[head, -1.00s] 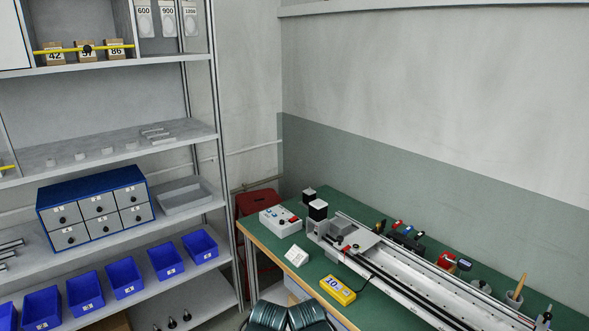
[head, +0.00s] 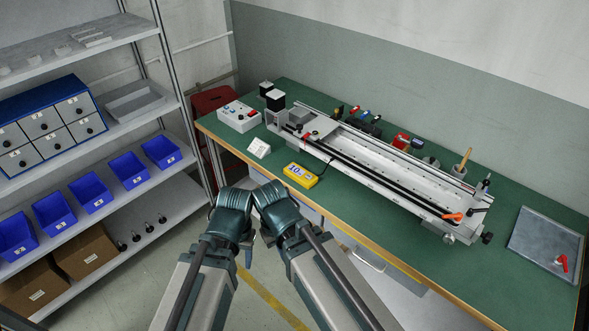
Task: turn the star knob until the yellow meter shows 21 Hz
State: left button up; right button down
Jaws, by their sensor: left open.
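The yellow meter (head: 300,175) lies on the green bench in front of the long rail unit (head: 375,160); its display seems to read 10, with any further digits too small to read. A dark knob (head: 487,238) sits at the rail's near right end, beside an orange-red handle (head: 453,217). I cannot tell which of these is star-shaped. My left gripper (head: 247,256) shows only in small part between my two arms, short of the bench, open and apart from the knobs. My right gripper is not distinguishable behind my right arm.
A white control box (head: 239,116) and a white card (head: 259,148) stand at the bench's left. A grey tray (head: 545,244) with a red-handled item lies at the right. The shelf with blue bins (head: 92,192) stands left. Bench surface in front of the rail is mostly clear.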

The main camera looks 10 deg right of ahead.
aim_at(487, 237)
jog(key=z, duration=3.95)
jog(key=k+j, duration=0.15)
jog(key=j, duration=0.2)
jog(key=k+j, duration=0.1)
jog(key=j, duration=0.3)
jog(key=k+j, duration=0.15)
jog(key=j, duration=0.2)
jog(key=k+j, duration=0.15)
jog(key=j, duration=0.2)
jog(key=k+j, duration=0.15)
jog(key=j, duration=0.25)
jog(key=i+z, duration=0.05)
